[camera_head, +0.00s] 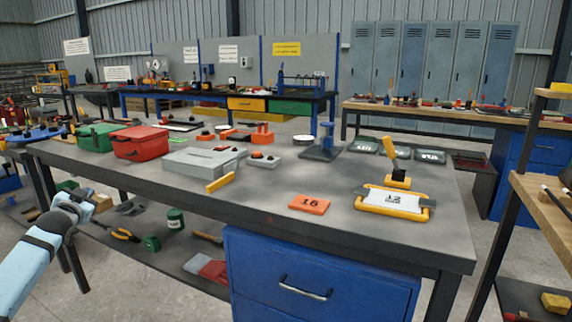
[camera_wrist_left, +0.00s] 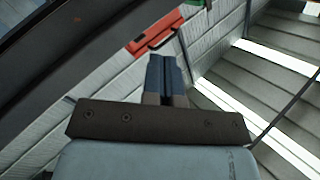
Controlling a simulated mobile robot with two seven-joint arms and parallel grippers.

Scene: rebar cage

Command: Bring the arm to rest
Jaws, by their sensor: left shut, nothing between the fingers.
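My left arm comes in at the lower left of the head view. Its gripper (camera_head: 80,198) is beside the workbench's left front, near the bench edge and apart from the things on top. In the left wrist view the left gripper (camera_wrist_left: 167,60) has its two fingers together with nothing between them. Behind the fingers that view shows a pale wall and, at the right, bright strips. My right gripper is in neither view.
The grey workbench (camera_head: 330,215) carries a red box (camera_head: 139,142), a green box (camera_head: 97,136), a grey case (camera_head: 203,161), an orange plate (camera_head: 309,204) and a yellow-framed card (camera_head: 392,199). A blue drawer unit (camera_head: 320,280) stands below. Its lower shelf holds loose tools.

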